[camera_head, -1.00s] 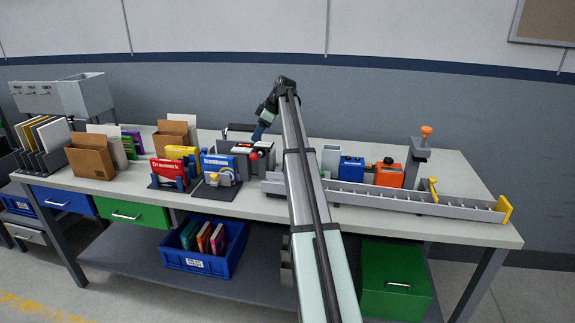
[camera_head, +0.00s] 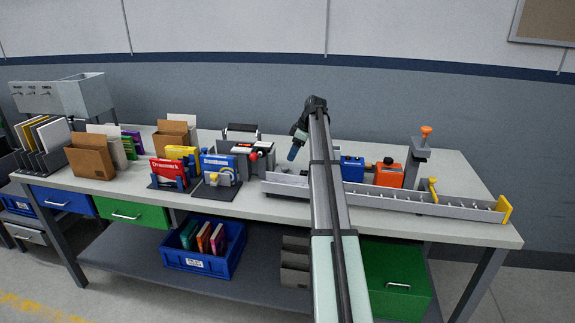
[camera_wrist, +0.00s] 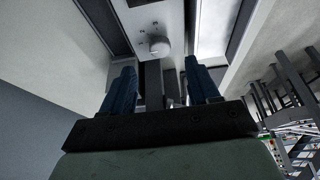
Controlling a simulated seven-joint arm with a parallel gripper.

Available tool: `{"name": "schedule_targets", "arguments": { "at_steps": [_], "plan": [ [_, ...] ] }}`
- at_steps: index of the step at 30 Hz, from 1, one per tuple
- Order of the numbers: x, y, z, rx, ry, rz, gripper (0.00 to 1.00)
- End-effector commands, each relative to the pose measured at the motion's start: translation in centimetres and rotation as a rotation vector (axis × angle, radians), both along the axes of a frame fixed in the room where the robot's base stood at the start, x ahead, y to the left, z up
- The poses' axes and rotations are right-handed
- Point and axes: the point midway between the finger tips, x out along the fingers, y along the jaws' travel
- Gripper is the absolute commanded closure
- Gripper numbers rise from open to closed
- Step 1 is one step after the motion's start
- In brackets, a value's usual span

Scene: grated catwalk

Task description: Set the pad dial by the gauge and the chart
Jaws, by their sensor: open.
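A round pale dial (camera_wrist: 159,46) stands on a light plate (camera_wrist: 140,22) with small dark marks around it, at the top middle of the wrist view. I take it for the pad dial; its setting is too small to read. My gripper (camera_wrist: 162,88) is open, its two blue fingers apart, with the dial seen beyond the gap between them. They do not appear to touch it. In the head view my gripper (camera_head: 292,153) points down over the back of the bench, right of the grey-and-black unit with a red knob (camera_head: 253,156). I cannot make out the gauge or chart.
A blue box (camera_head: 352,168) and an orange box (camera_head: 388,173) stand right of my arm, behind a long grey tray (camera_head: 440,206) with a yellow end. Boxed goods (camera_head: 218,163) and card holders (camera_head: 90,157) fill the left.

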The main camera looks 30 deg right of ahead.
Motion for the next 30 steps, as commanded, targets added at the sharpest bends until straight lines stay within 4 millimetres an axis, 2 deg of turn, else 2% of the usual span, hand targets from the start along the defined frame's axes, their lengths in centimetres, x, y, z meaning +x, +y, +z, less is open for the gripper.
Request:
{"name": "schedule_targets", "arguments": {
  "at_steps": [3,12,26,30],
  "plan": [
    [0.5,0.6,-2.1,0.001,0.001,0.000,0.40],
    [1.5,1.6,-5.3,0.000,0.000,0.000,0.40],
    [1.8,1.8,-6.0,-0.001,-0.001,0.000,0.40],
    [1.8,1.8,-6.0,-0.001,-0.001,0.000,0.53]
  ]
}}
